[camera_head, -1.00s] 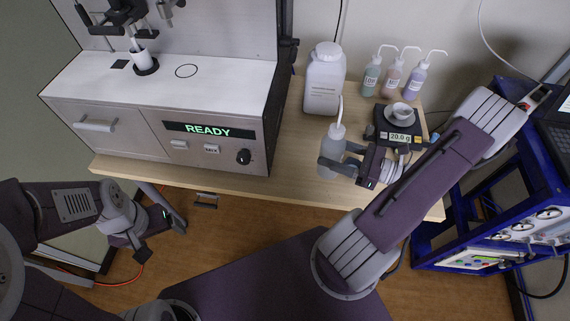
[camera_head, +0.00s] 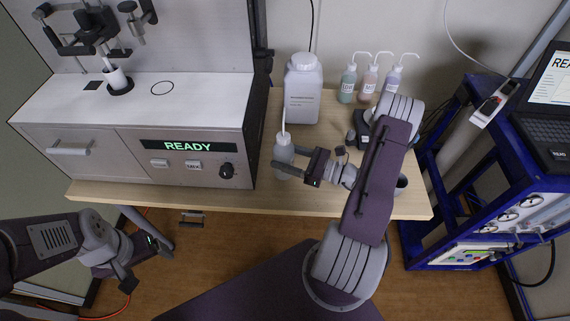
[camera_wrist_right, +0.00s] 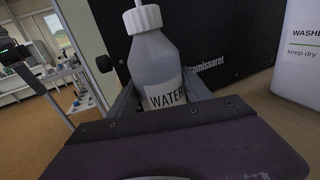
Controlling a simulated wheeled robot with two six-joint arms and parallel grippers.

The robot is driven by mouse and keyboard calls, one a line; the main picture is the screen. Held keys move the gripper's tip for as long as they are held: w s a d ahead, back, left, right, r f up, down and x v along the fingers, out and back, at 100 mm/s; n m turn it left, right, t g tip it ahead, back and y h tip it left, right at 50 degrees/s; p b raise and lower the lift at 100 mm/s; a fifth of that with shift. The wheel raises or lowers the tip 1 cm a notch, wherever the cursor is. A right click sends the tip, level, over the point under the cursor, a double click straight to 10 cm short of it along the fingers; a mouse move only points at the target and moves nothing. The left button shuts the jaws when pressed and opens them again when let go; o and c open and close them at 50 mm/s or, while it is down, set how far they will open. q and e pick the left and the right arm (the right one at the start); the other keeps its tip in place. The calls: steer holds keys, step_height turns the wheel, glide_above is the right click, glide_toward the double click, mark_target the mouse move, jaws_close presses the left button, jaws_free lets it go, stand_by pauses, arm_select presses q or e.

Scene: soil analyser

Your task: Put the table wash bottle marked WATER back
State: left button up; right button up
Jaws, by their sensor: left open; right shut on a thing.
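The wash bottle marked WATER (camera_head: 284,150) is grey-white with a thin spout and stands upright near the front of the wooden table, just right of the analyser. My right gripper (camera_head: 288,168) is shut on its body from the right. In the right wrist view the bottle (camera_wrist_right: 158,62) shows its WATER label and white ribbed cap between the fingers. I cannot tell whether its base touches the table. My left gripper (camera_head: 148,262) is open and empty, low at the left, below the table's front edge.
The analyser (camera_head: 140,135) with its READY display fills the table's left. A large white container (camera_head: 302,95) stands behind the bottle. Several small wash bottles (camera_head: 370,85) stand at the back right. My right arm partly hides the scale (camera_head: 362,128). A blue rack (camera_head: 470,130) stands right.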

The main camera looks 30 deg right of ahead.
step_height(320, 180, down, 3)
steer(key=shift+f+b, duration=0.1)
steer(key=shift+b, duration=0.2)
steer(key=shift+f, duration=0.25)
steer(key=shift+f, duration=0.15)
steer(key=o, duration=1)
